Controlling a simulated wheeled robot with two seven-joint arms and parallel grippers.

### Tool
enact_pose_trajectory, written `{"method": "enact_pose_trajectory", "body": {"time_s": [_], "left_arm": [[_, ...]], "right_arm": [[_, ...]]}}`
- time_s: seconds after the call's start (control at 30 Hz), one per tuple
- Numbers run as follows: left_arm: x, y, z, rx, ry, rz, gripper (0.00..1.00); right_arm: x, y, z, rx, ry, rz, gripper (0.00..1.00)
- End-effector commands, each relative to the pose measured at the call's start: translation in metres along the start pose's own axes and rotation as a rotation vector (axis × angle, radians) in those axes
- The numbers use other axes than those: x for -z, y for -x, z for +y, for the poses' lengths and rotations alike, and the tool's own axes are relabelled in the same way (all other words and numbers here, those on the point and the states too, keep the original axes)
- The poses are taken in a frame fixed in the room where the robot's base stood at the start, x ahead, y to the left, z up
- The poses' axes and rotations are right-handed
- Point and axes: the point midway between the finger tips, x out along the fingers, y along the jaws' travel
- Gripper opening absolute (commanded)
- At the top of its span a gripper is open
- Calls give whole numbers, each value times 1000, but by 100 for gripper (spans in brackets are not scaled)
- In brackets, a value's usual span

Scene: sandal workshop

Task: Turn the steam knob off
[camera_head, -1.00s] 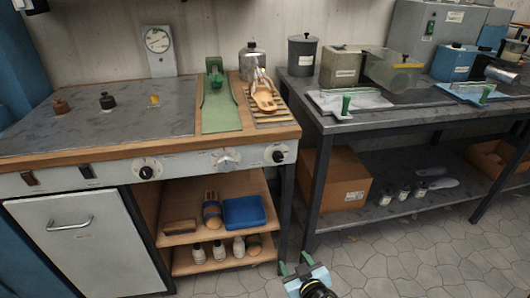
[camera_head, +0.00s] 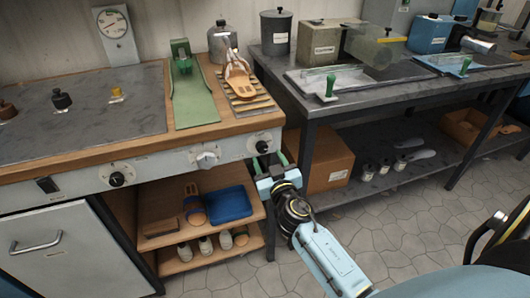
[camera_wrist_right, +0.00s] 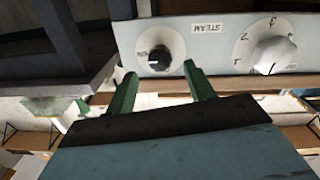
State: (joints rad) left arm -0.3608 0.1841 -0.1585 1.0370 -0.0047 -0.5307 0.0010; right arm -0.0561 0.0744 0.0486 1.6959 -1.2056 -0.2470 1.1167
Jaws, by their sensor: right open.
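The steam knob (camera_head: 262,147) is a small black knob on a pale round dial, at the right end of the workbench's grey front panel. In the right wrist view the steam knob (camera_wrist_right: 159,61) shows beside an upside-down STEAM label (camera_wrist_right: 207,27). My right gripper (camera_head: 270,161) is open, just below and in front of the knob. In the wrist view its two green fingers (camera_wrist_right: 160,73) point toward the knob, one to each side in the picture, with nothing between them. I see no contact with the knob. My left gripper is not in view.
A larger white knob (camera_head: 206,159) sits left of the steam knob, and another black knob (camera_head: 117,179) further left. Below are open shelves with a blue tray (camera_head: 229,205). A dark table (camera_head: 330,106) stands to the right, with a cardboard box (camera_head: 328,165) underneath.

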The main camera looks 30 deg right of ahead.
Motion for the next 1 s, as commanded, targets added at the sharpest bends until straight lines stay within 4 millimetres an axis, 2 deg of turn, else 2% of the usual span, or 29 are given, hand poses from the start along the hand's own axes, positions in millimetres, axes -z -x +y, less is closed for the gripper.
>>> {"method": "enact_pose_trajectory", "body": {"time_s": [0.1,0.23,0.6,0.93,1.0], "left_arm": [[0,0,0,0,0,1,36],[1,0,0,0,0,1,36],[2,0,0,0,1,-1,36],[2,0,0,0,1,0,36],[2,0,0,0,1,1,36]], "right_arm": [[0,-18,0,0,2,1,54],[0,-30,0,0,2,0,54],[-1,-35,0,0,1,-1,54],[0,-35,0,0,1,-1,12],[0,-35,0,0,1,-1,9]]}}
